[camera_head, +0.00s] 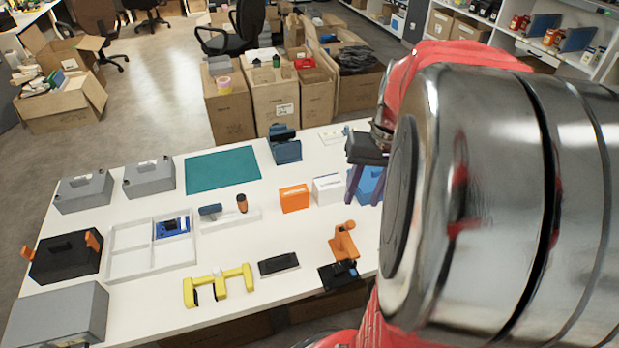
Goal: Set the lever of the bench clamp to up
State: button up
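The thing most like the bench clamp is an orange upright piece (343,243) with a black base (338,275) at the near right edge of the table. Its orange part stands up from the base; I cannot tell for sure which part is the lever or how it is set. My gripper (364,190) points down over the right of the table, behind the clamp in the picture. Its two dark fingers look apart, with nothing seen held between them. My arm hides the table's right end.
A blue box (371,180) shows by my fingers, with white (327,189) and orange (294,198) boxes to its left. A black pad (279,264) and yellow tool (219,286) lie left of the clamp. A divided white tray (126,262) stands further left.

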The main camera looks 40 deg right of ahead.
aim_at(353, 222)
jog(key=f, duration=0.3)
jog(key=a+f, duration=0.1)
jog(key=f, duration=0.3)
jog(key=w+f, duration=0.1)
jog(key=f, duration=0.2)
jog(key=shift+a+f, duration=0.25)
jog(key=shift+f, duration=0.15)
jog(key=shift+c, duration=0.6)
grip_shut()
jog(key=shift+d, duration=0.15)
